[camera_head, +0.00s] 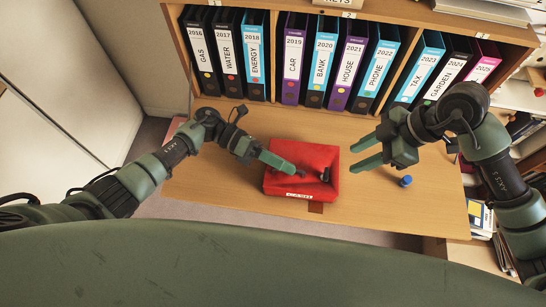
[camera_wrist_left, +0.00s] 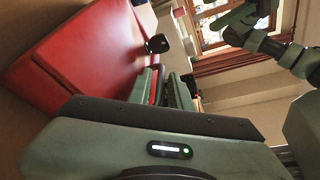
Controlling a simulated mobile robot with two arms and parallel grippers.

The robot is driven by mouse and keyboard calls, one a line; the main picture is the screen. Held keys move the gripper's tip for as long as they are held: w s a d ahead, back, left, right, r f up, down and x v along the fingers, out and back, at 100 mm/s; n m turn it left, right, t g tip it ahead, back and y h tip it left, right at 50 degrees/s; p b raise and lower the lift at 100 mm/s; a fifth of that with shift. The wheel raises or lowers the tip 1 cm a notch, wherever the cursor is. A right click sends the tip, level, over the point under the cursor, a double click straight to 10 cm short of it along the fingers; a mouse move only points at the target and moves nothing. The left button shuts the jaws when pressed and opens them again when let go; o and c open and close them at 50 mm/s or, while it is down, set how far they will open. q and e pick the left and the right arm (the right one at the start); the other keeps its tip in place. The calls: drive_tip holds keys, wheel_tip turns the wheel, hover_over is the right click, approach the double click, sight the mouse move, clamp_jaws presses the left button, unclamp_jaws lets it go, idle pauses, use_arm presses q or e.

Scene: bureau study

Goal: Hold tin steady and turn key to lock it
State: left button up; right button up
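A red tin (camera_head: 316,157) lies on the desk in the head view, with a pale label on its front edge. It fills the upper left of the left wrist view (camera_wrist_left: 85,55). A small dark key (camera_head: 326,174) shows at the tin's right part; its black head (camera_wrist_left: 157,44) stands out in the left wrist view.
A row of labelled binders (camera_head: 320,60) stands on the shelf behind the desk (camera_head: 240,200). A small blue object (camera_head: 405,181) sits on the desk below my right gripper. The desk is clear left of the tin.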

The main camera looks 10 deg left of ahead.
use_arm(q)
drive_tip(key=shift+d, duration=0.25)
clamp_jaws()
idle(1.3)
